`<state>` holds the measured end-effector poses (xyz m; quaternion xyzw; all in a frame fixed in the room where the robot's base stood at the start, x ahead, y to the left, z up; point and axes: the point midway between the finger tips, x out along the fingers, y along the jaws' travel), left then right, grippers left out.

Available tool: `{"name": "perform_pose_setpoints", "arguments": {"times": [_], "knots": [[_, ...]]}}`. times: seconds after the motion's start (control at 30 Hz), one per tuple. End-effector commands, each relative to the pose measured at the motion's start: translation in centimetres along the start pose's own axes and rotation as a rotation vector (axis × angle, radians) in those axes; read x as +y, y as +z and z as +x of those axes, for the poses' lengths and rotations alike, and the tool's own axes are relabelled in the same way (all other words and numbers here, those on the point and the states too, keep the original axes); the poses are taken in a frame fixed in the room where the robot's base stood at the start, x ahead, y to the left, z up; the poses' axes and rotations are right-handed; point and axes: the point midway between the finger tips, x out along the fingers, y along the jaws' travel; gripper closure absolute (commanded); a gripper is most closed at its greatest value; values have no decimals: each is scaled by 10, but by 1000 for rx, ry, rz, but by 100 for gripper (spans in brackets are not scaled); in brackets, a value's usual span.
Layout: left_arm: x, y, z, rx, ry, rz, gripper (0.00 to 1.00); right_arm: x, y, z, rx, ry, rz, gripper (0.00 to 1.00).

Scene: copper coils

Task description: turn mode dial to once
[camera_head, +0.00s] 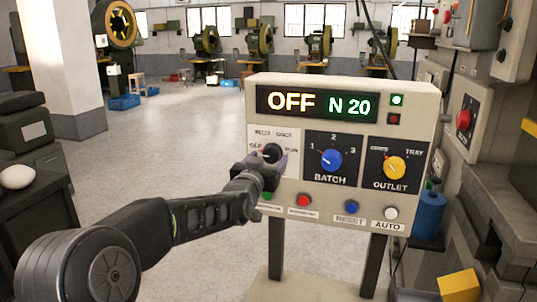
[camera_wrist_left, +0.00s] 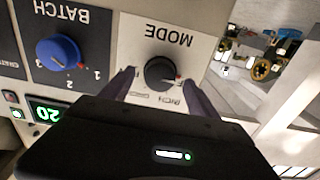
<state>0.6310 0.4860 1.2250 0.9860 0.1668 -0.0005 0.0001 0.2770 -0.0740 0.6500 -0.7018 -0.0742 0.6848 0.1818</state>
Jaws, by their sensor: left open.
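The black mode dial (camera_head: 271,152) sits at the left of a beige control panel (camera_head: 345,86), among the labels OFF, INCH, ONCE and RUN. The display (camera_head: 317,104) reads OFF and N 20. My left gripper (camera_head: 268,163) is in front of the dial and partly covers it and its plate. In the left wrist view, the mode dial (camera_wrist_left: 160,73) shows upside down between the two open fingers, one on each side. I cannot tell whether the fingers touch it. My right gripper is not in view.
Right of the mode dial are the blue batch dial (camera_head: 330,159) and the yellow outlet dial (camera_head: 395,167). Below are a red button (camera_head: 304,200), a blue button (camera_head: 351,207) and a white button (camera_head: 391,213). Machinery stands close on the right; open floor lies behind, left.

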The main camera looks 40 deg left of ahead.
Motion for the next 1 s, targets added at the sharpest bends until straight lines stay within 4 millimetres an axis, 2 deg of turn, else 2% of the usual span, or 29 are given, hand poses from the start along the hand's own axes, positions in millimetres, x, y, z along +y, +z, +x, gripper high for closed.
{"name": "perform_pose_setpoints", "arguments": {"times": [0.13, 0.4, 1.0], "knots": [[0, 0, 10, 0, 0, -1, 31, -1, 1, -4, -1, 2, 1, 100], [0, 0, 10, 1, -1, 0, 31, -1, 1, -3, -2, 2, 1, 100], [0, 0, 10, 1, 0, 0, 81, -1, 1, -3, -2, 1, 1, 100]]}}
